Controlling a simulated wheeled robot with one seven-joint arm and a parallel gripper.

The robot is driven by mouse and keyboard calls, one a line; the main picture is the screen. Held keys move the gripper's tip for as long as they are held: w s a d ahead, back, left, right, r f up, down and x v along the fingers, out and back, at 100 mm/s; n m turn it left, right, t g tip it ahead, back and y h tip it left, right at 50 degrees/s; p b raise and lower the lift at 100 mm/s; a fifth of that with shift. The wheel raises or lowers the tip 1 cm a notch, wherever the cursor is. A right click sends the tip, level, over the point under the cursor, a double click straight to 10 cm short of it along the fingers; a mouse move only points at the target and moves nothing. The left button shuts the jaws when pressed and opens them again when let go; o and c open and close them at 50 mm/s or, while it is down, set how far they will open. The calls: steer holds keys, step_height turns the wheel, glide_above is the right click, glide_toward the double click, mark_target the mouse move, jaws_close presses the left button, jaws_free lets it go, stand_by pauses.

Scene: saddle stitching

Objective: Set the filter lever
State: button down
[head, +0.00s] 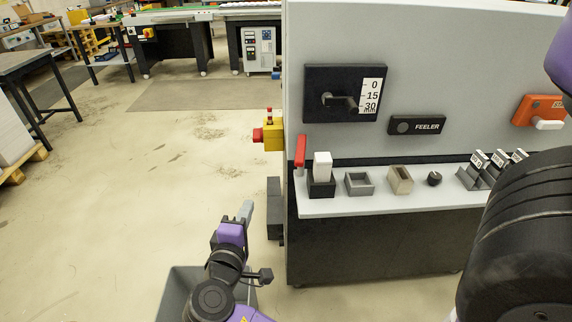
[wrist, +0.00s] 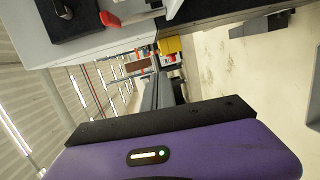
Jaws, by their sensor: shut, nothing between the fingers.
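No lever in view carries a readable filter label, so I cannot tell which one is meant. A dark lever (head: 340,101) sits on a black plate with a 0-15-30 mm scale on the machine's face. A red lever (head: 300,152) stands upright at the left end of the shelf. An orange unit (head: 538,110) with a white handle (head: 548,125) is at the right edge. My gripper (head: 246,211) is shut and empty, low in front of the machine's left end, apart from all of these. Its purple body fills the bottom of the wrist view.
The shelf (head: 335,207) holds a white block (head: 322,166) in a black holder, small trays, a black knob (head: 434,179) and several tagged pieces. A yellow box with a red button (head: 268,135) juts from the machine's left side.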

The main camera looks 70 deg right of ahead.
step_height(320, 180, up, 6)
steer(key=s+d+m+g+h, duration=0.1)
steer(key=d+m+g+h, duration=0.1)
steer(key=g, duration=0.1)
steer(key=shift+d+m+g, duration=0.2)
steer(key=shift+m+g, duration=0.1)
steer(key=shift+g, duration=0.1)
steer(key=shift+d, duration=0.1)
steer(key=s+d+p, duration=0.3)
steer(key=s+d, duration=0.1)
steer(key=d, duration=0.6)
steer(key=shift+d, duration=0.35)
steer(key=shift+s+p, duration=0.25)
steer(key=shift+p, duration=0.05)
